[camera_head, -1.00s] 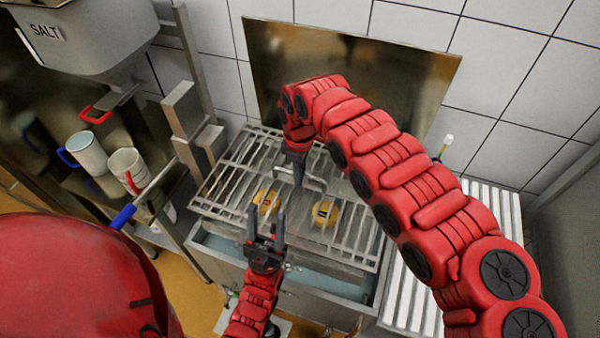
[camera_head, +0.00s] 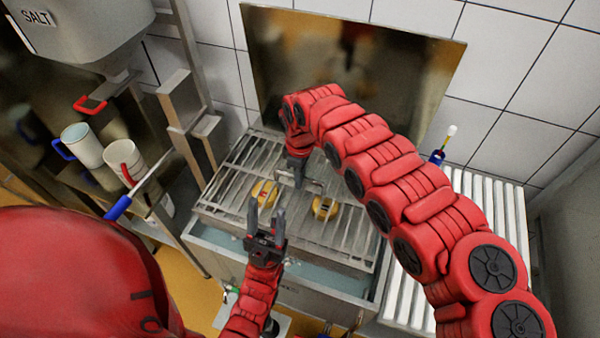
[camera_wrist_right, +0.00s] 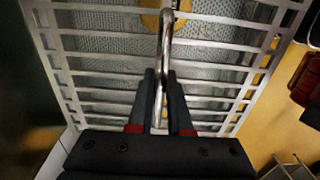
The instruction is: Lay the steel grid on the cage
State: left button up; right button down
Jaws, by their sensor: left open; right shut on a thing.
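The steel grid (camera_head: 231,179), a flat frame of parallel bars, lies level over the steel basin at the centre of the head view. My right gripper (camera_head: 298,182) is shut on the grid's raised handle; the wrist view shows the handle (camera_wrist_right: 166,45) between its fingers (camera_wrist_right: 160,85). Two yellow cheeses (camera_head: 264,193) (camera_head: 324,208) show at the grid. The cage under the grid is largely hidden, and I cannot tell whether the grid touches it. My left gripper (camera_head: 266,214) is open and empty, in front of the grid's near side.
The basin (camera_head: 225,247) holds bluish liquid. A white ribbed drainboard (camera_head: 406,290) is to its right, with a small blue bottle (camera_head: 437,157) behind. A steel post (camera_head: 180,125) and two mugs (camera_head: 82,145) (camera_head: 124,158) are on the left. A metal panel (camera_head: 400,75) stands behind.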

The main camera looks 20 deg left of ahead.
jog(key=shift+w+f, duration=0.1)
jog(key=shift+f, duration=0.2)
jog(key=shift+f+b, duration=0.45)
jog(key=shift+b, duration=0.05)
dwell(0.4)
jog(key=c, duration=0.8)
grip_release()
jog(key=shift+o, duration=0.2)
